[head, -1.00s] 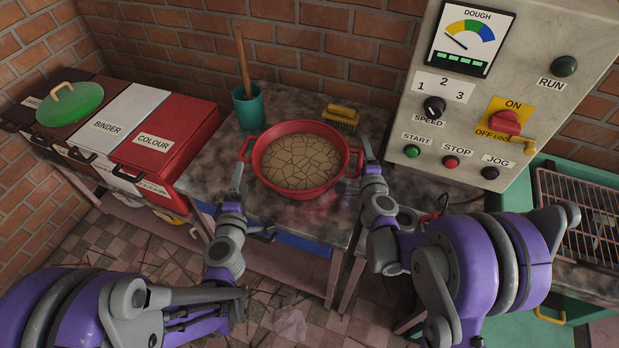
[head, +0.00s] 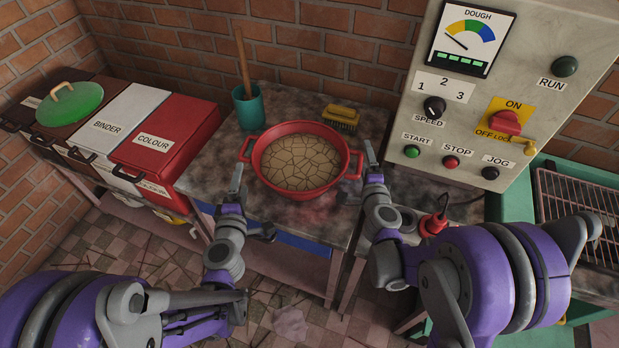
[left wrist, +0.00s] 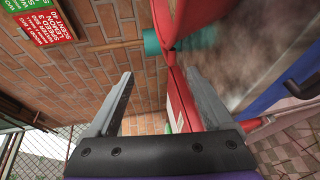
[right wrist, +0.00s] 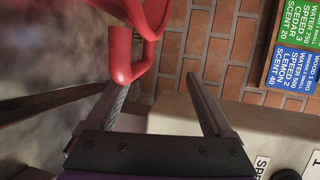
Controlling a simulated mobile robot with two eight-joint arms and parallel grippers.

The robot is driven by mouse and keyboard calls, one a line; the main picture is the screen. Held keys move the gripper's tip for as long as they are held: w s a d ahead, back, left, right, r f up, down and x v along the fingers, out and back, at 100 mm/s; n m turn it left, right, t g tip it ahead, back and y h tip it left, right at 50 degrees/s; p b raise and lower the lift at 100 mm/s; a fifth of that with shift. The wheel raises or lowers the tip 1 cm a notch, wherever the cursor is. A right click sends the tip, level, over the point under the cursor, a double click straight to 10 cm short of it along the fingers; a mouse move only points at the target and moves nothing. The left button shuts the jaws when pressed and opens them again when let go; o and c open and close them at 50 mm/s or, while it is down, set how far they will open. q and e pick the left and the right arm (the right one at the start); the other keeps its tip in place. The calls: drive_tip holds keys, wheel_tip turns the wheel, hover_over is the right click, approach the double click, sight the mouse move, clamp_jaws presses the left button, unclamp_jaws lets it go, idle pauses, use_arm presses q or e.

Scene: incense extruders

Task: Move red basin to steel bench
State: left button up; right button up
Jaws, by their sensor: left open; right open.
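The red basin (head: 305,193), filled with cracked tan material, rests upright on a stained grey bench top (head: 205,178) in the head view. I cannot tell whether this is the steel bench. My left gripper (head: 236,182) is open just left of and in front of the basin's left handle. My right gripper (head: 369,158) is open close to the right handle (head: 355,165). In the right wrist view, a red loop handle (right wrist: 122,62) hangs at the left finger side, apparently not clamped.
A red COLOUR bin (head: 185,135) is at left. The control panel (head: 470,150) rises at right, with a wire rack (head: 575,215) beyond it.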

drive_tip(key=s+r, duration=0.1)
drive_tip(key=s, duration=0.7)
drive_tip(key=shift+s+r, duration=0.25)
drive_tip(key=shift+s, duration=0.15)
